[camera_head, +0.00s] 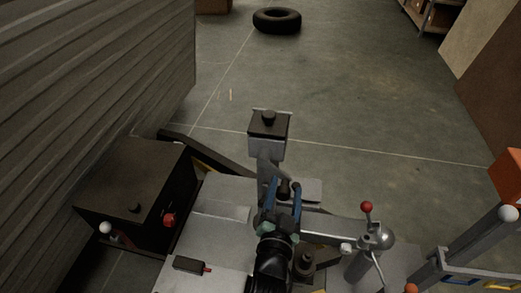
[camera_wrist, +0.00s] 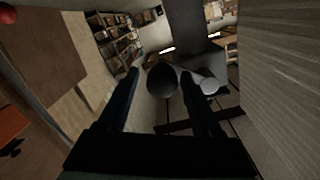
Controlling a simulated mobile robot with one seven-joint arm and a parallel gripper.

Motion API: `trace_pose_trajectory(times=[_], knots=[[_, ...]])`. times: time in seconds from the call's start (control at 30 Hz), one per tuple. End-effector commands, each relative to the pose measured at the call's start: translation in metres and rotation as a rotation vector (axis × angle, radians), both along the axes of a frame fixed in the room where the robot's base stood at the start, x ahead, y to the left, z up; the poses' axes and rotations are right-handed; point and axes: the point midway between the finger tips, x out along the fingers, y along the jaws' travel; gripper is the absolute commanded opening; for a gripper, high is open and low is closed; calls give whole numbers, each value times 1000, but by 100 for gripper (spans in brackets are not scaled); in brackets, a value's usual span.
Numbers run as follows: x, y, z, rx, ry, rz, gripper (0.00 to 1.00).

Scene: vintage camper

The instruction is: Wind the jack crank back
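The jack (camera_head: 268,146) stands upright beyond my gripper in the head view, a grey post with a dark-topped box. What looks like the jack crank's dark, rounded grip (camera_head: 284,188) is between the two blue fingers of my gripper (camera_head: 284,185). In the wrist view the grip (camera_wrist: 162,80) is seen end-on, with a pale crank arm (camera_wrist: 208,86) running to the right. My gripper (camera_wrist: 158,76) is open there, with dark fingers on either side of the grip and slim gaps showing. Contact cannot be made out.
A dark box (camera_head: 135,185) with a red knob is at left, beside the ribbed camper wall (camera_head: 90,80). A red-tipped lever (camera_head: 366,208) and a ball coupling (camera_head: 380,237) are close at right. A tyre (camera_head: 277,20) lies far back; the floor between is clear.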

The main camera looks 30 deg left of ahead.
Motion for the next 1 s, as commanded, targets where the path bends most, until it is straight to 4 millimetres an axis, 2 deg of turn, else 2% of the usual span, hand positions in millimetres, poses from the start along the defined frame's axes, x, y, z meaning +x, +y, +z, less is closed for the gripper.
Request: trace_pose_trajectory(times=[0.5,1.0], knots=[[-2,2,-1,0,2,5,68],[-40,-8,-2,0,3,6,68]])
